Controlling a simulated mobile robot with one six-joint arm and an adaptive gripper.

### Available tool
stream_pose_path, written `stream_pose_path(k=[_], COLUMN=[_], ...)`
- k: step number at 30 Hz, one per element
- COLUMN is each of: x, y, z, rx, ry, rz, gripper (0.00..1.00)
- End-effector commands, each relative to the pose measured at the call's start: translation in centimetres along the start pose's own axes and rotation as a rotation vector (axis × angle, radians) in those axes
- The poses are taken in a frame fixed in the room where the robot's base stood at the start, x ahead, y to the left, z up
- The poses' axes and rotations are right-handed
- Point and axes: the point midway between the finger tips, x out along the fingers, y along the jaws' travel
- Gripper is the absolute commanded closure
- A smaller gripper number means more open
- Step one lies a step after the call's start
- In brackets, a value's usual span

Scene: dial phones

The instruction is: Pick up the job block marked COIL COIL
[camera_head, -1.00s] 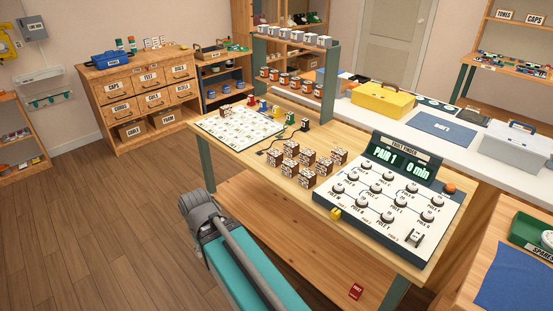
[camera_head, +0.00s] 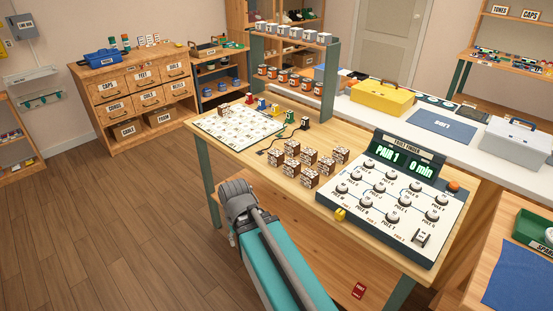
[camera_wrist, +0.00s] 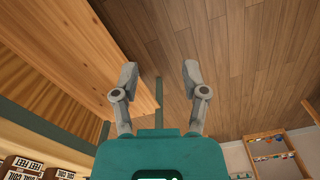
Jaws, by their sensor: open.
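Several brown-and-white job blocks (camera_head: 309,178) stand grouped on the workbench (camera_head: 345,211), left of the fault finder panel. Their markings are too small to read in the head view. In the wrist view, labelled blocks (camera_wrist: 20,164) show upside down at the lower left corner; one label appears to read COIL, but I cannot be sure which block is COIL COIL. My gripper (camera_wrist: 159,76) has its two grey fingers spread apart with nothing between them. It is over the floor by the bench's front side, apart from the blocks.
The fault finder panel (camera_head: 393,206) with dials stands right of the blocks. A white gridded board (camera_head: 238,129) lies to the left with another block on it. A dark cable lies behind the blocks. A rack with tins (camera_head: 287,77) rises at the bench's back.

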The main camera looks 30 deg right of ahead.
Motion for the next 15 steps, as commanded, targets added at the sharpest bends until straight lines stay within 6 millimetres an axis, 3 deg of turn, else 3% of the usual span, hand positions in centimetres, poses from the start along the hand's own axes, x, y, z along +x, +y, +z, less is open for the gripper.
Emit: stream_pose_path(k=[5, 12, 15], x=[0.0, 0.0, 0.0], y=[0.0, 0.3, 1.9], z=[0.0, -0.5, -1.3], rx=[0.0, -0.035, -0.085], ry=[0.0, 0.005, 0.011], rz=[0.0, 0.023, 0.062], gripper=[0.43, 0.0, 0.0])
